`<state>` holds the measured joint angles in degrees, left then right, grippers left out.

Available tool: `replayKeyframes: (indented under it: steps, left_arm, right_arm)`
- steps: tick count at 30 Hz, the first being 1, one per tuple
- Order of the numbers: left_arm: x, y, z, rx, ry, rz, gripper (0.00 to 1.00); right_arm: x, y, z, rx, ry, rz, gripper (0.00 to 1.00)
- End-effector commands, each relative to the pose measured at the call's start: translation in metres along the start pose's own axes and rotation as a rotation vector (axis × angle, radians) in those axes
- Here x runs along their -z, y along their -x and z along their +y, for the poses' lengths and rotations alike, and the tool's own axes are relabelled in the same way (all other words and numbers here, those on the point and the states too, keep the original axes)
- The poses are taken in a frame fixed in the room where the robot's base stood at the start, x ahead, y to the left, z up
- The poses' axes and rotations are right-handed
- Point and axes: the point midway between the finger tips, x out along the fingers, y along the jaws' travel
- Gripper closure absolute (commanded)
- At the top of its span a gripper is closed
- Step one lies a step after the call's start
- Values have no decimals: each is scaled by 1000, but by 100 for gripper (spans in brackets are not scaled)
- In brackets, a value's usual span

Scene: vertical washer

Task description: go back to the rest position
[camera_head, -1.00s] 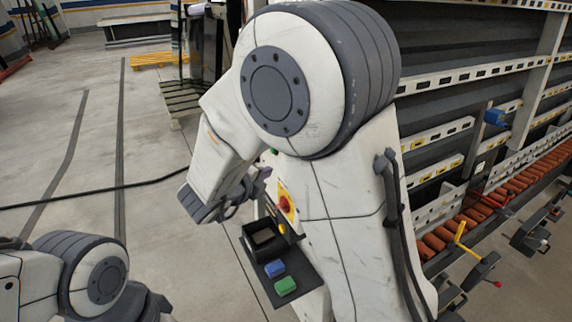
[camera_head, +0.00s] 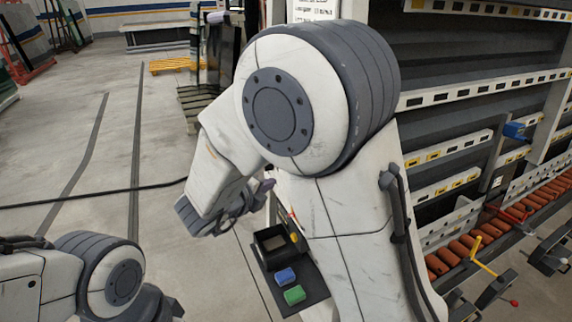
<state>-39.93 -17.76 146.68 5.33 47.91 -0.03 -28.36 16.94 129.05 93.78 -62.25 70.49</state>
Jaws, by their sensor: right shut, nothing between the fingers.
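My right arm fills the middle of the view, its white and grey links bent at a large round joint. My right gripper (camera_head: 262,190) is at the end of its wrist, shut and empty, in front of the machine's side and just above a small black shelf. Part of it is hidden by my own wrist. My left arm shows at the lower left corner; its gripper is not in view.
The black shelf (camera_head: 309,307) carries a black open box (camera_head: 262,251), a blue block (camera_head: 285,276) and a green block (camera_head: 294,295). The tall machine with orange rollers (camera_head: 463,251) stands at right. A cable (camera_head: 90,200) crosses the open floor at left.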

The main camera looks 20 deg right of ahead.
Motion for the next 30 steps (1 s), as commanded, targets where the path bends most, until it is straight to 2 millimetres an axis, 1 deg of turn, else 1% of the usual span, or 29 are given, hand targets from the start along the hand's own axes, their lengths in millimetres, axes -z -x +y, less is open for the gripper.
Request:
replayKeyframes:
  steps: [5, 8, 11, 13, 14, 15, 16, 18, 20, 21, 24, 30]
  left_arm:
    - [0, 0, 0, 0, 1, 0, 15]
    - [0, 0, 0, 0, 1, 0, 15]
    - [0, 0, 0, 0, 1, 0, 15]
    - [0, 0, 0, 0, 1, 0, 15]
    - [0, 0, 0, 0, 1, 0, 15]
    - [0, 0, 0, 0, 1, 0, 15]
    - [0, 0, 0, 0, 1, 0, 15]
    - [0, 0, 0, 0, 0, 0, 15]
    - [0, 0, 0, 0, 1, 0, 15]
    - [0, 0, 0, 0, 1, 0, 15]
    - [0, 0, 0, 0, 1, 0, 15]
    - [0, 0, 0, 0, 1, 0, 15]
  right_arm:
    - [-1, -1, 0, -3, 8, -6, 100]
    - [-9, -5, 1, -31, 81, -62, 100]
    - [-26, -10, 6, -90, 272, -197, 100]
    - [-36, -10, 16, -140, 481, -330, 100]
    - [-39, -9, 21, -160, 583, -390, 100]
    - [-39, -6, 29, -185, 728, -473, 100]
    - [-38, -3, 36, -203, 839, -532, 100]
    - [-27, 5, 52, -239, 1091, -661, 100]
    - [-13, 12, 64, -263, 1279, -751, 100]
    - [-3, 16, 70, -279, 1388, -802, 100]
    - [23, 24, 82, -313, 1616, -906, 100]
    - [74, 34, 93, -376, 1963, -1056, 100]
